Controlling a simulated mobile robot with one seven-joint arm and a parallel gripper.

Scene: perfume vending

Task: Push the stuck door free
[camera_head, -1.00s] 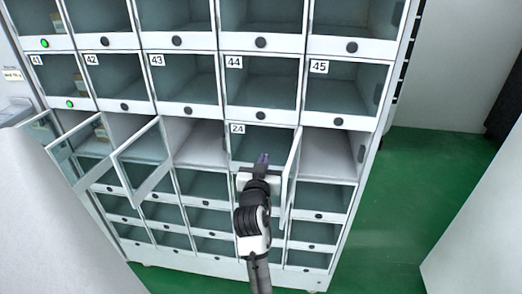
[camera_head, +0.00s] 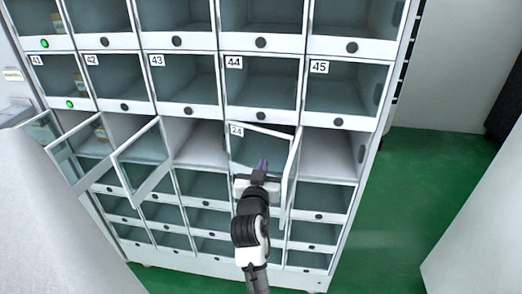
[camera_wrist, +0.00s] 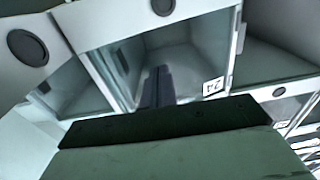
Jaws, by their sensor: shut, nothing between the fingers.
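The glass door labelled 24 (camera_head: 245,143) sits in the middle row, its top edge slanting down to the right with a gap under the frame above. Its label shows upside down in the wrist view (camera_wrist: 213,87). My gripper (camera_head: 263,164) is shut and empty, its dark fingertips in front of this door's pane. In the wrist view the closed fingers (camera_wrist: 158,87) point at the pane; I cannot tell whether they touch it. The gripper and wrist hide the door's lower middle. An open door (camera_head: 291,180) stands close along its right side.
More open doors (camera_head: 140,168) stick out at the left. The compartment (camera_head: 330,153) to the right is open and empty. Closed compartments lie above (camera_head: 262,80) and below. Green floor (camera_head: 385,200) is clear at the right, beside a white panel (camera_head: 480,220).

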